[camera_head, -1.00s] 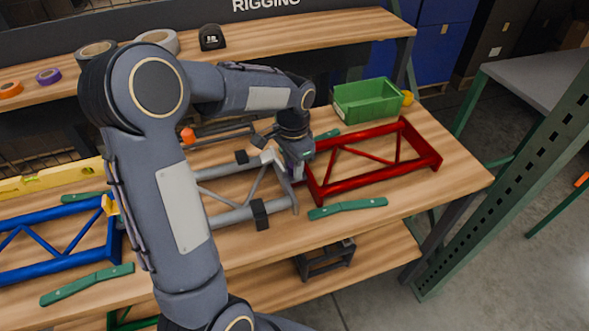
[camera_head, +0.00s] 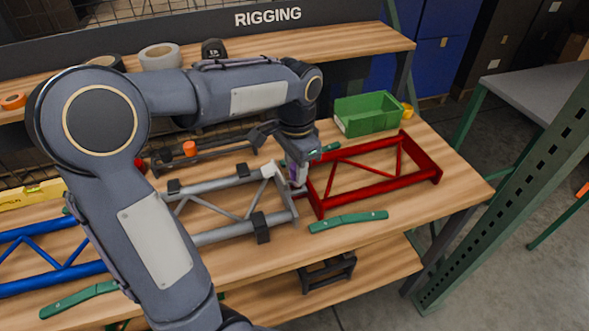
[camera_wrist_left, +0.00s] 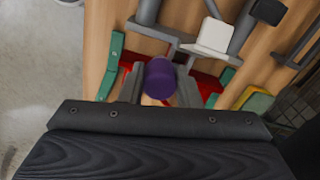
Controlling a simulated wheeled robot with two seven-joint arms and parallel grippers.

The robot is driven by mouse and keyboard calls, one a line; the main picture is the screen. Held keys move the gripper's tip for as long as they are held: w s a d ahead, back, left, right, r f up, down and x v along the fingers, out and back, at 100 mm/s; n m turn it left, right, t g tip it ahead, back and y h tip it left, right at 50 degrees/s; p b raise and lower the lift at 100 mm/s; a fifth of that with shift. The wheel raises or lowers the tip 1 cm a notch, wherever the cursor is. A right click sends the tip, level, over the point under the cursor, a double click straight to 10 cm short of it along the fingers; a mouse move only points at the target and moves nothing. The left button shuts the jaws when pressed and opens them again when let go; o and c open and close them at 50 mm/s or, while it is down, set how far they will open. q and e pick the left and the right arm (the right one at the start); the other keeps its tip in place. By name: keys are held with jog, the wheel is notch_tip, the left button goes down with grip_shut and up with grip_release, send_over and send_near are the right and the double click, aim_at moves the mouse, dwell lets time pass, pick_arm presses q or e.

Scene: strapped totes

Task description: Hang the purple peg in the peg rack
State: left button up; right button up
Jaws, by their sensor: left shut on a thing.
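The purple peg (camera_head: 295,172) is held by my left gripper (camera_head: 298,181), which points down over the table where the grey frame meets the red frame. In the left wrist view the round purple end of the peg (camera_wrist_left: 160,78) shows between the two grey fingers. The gripper hides most of the peg in the head view, and I cannot tell whether its lower end touches anything. A dark rack (camera_head: 215,152) with an orange piece (camera_head: 189,148) on it lies behind the grey frame, partly behind my arm; it looks like the peg rack. My right gripper is out of view.
The grey frame (camera_head: 225,232) with dark clamps, the red frame (camera_head: 370,187) and the blue frame (camera_head: 55,283) lie on the table. A green bin (camera_head: 368,114) stands at the back right. A green strip (camera_head: 348,221) lies in front of the red frame. The front right tabletop is clear.

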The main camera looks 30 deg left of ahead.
pick_arm(q)
jog(key=s+d+r+p, duration=0.4)
jog(key=s+r, duration=0.4)
jog(key=r, duration=0.2)
jog(key=shift+d, duration=0.8)
